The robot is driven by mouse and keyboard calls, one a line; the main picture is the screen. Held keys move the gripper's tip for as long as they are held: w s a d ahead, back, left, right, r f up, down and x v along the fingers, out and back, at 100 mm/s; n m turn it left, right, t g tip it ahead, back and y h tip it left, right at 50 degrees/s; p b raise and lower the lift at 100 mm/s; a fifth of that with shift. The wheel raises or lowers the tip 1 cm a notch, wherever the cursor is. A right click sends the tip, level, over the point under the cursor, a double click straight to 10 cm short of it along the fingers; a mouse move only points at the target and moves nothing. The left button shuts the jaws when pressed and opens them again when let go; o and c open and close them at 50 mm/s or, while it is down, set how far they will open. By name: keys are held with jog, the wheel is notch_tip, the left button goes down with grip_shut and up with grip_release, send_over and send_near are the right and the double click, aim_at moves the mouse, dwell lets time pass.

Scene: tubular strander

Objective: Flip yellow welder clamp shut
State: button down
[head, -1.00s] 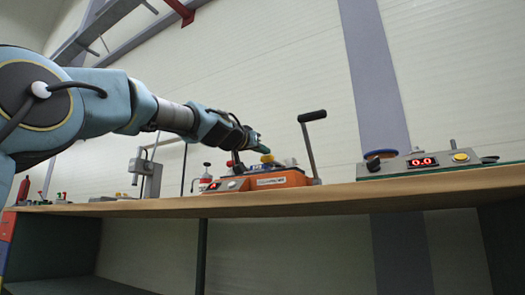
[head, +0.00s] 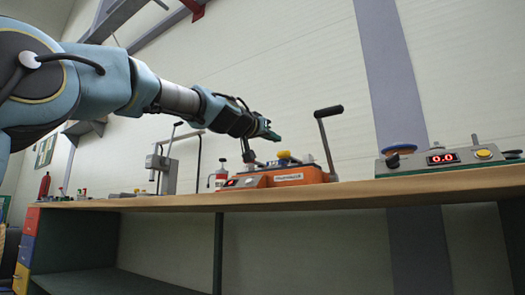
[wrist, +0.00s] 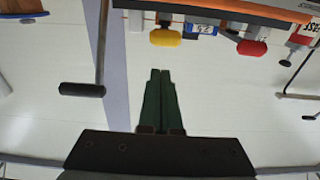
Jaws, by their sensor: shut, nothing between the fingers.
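The yellow clamp knob (head: 284,155) sits on top of the orange welder (head: 300,176) on the bench; in the wrist view the yellow knob (wrist: 165,38) is in the upper middle. I cannot tell for sure whether its clamp is fully down. A red clamp knob (wrist: 251,47) is to its right in the wrist view. My gripper (head: 274,136) is above the welder, just up and left of the yellow knob and apart from it. Its green fingers (wrist: 160,72) are together and empty in the wrist view.
A lever with a black handle (head: 328,112) rises at the welder's right end. A control box with a red display (head: 443,158) stands further right on the wooden bench (head: 400,191).

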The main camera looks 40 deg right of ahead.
jog(key=s+a+f+b, duration=0.1)
jog(key=a+f+b, duration=0.3)
jog(key=a+b, duration=0.1)
jog(key=shift+s+a+f+b, duration=0.15)
jog(key=shift+s+a+b, duration=0.1)
jog(key=shift+b, duration=0.1)
dwell(0.4)
